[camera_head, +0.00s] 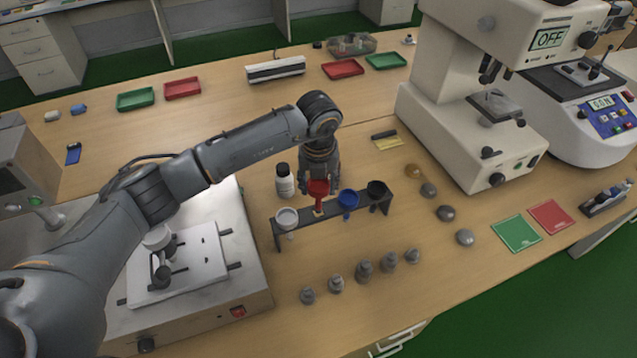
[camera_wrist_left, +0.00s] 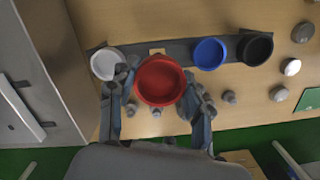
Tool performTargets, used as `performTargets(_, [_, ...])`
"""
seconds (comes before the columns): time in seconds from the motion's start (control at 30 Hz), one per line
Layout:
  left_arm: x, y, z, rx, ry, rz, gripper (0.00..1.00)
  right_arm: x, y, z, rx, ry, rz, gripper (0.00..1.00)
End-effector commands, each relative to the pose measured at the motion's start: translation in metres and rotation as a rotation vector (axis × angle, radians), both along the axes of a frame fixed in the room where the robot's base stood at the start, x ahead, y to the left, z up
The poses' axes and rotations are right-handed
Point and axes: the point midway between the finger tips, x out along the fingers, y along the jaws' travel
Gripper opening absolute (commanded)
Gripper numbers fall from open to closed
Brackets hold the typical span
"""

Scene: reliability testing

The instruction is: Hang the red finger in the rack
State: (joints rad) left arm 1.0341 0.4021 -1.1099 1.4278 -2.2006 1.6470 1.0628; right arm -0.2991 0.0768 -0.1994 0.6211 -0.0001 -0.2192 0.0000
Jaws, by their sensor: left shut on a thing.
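The red finger (camera_head: 318,188), a funnel-like cup, is held between the two fingers of my left gripper (camera_head: 319,182). The left wrist view shows its round open mouth (camera_wrist_left: 160,80) between the fingertips. The dark rack (camera_head: 329,209) stands on the table beneath and beside it. A white cup (camera_head: 287,217), a blue cup (camera_head: 348,199) and a black cup (camera_head: 376,189) sit in the rack. The red one is between white and blue; the left wrist view shows a slot gap (camera_wrist_left: 157,52) in the rack just behind it. Whether it touches the rack cannot be told.
A metal-plated machine (camera_head: 190,270) is at the left, a large microscope-like machine (camera_head: 470,130) at the right.

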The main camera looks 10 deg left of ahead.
Motion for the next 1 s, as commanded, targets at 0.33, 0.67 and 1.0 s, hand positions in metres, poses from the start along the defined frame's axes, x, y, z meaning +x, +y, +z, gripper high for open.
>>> performTargets(0.33, [0.0,0.0,-0.016,0.0,-0.001,0.001,0.16,0.0,0.0,-0.014,0.0,0.001,0.001,0.4])
performTargets(0.67, [0.0,0.0,-0.024,-0.001,-0.001,0.001,0.16,-0.001,-0.002,-0.021,-0.003,0.002,0.002,0.4])
performTargets(1.0, [0.0,0.0,-0.026,-0.001,-0.001,0.0,0.16,-0.001,-0.004,-0.022,-0.005,0.003,0.003,0.4])
